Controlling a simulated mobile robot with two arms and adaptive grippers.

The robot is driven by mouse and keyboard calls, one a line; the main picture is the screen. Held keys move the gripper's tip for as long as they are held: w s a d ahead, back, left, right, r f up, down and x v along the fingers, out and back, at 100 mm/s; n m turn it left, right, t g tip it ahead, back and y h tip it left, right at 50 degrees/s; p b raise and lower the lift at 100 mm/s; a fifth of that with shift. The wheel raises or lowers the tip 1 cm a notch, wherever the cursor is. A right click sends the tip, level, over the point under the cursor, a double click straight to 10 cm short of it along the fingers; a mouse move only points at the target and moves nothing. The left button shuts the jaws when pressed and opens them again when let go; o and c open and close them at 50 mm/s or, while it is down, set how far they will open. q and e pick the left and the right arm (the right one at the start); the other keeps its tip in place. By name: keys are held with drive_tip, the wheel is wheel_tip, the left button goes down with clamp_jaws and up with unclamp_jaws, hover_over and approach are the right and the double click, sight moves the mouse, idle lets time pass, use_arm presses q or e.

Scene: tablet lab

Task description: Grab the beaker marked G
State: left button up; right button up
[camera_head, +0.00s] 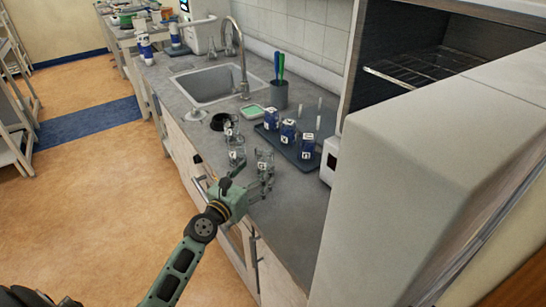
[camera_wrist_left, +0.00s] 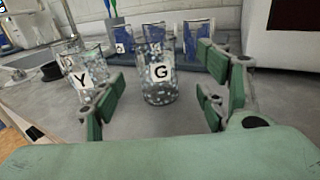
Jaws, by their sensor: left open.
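The clear glass beaker marked G (camera_wrist_left: 158,78) stands upright on the grey counter, centred in the left wrist view. In the head view it appears to be the right-hand glass beaker (camera_head: 264,158), its letter too small to read surely. My left gripper (camera_head: 252,180) is open at the counter's front edge, just short of this beaker. In the left wrist view, the fingers of my left gripper (camera_wrist_left: 163,88) are spread, with the G beaker seen between them and nothing held. My right gripper is not in view.
A glass beaker marked Y (camera_wrist_left: 84,72) stands close left of G, near the left finger. Another glass beaker (camera_head: 231,127) is behind. Blue-filled beakers (camera_head: 288,131) stand on a dark tray (camera_head: 313,163). The sink (camera_head: 213,84) lies farther back; a white cabinet (camera_head: 420,160) bounds the right.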

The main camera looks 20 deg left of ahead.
sight(260, 162)
use_arm(q)
drive_tip(key=shift+w, duration=0.4)
drive_tip(key=shift+w+r, duration=0.4)
drive_tip(key=shift+w, duration=0.45)
drive_tip(key=shift+w+r, duration=0.15)
drive_tip(key=shift+w, duration=0.45)
drive_tip(key=shift+w+f, duration=0.15)
drive_tip(key=shift+w, duration=1.45)
drive_tip(key=c, duration=1.3)
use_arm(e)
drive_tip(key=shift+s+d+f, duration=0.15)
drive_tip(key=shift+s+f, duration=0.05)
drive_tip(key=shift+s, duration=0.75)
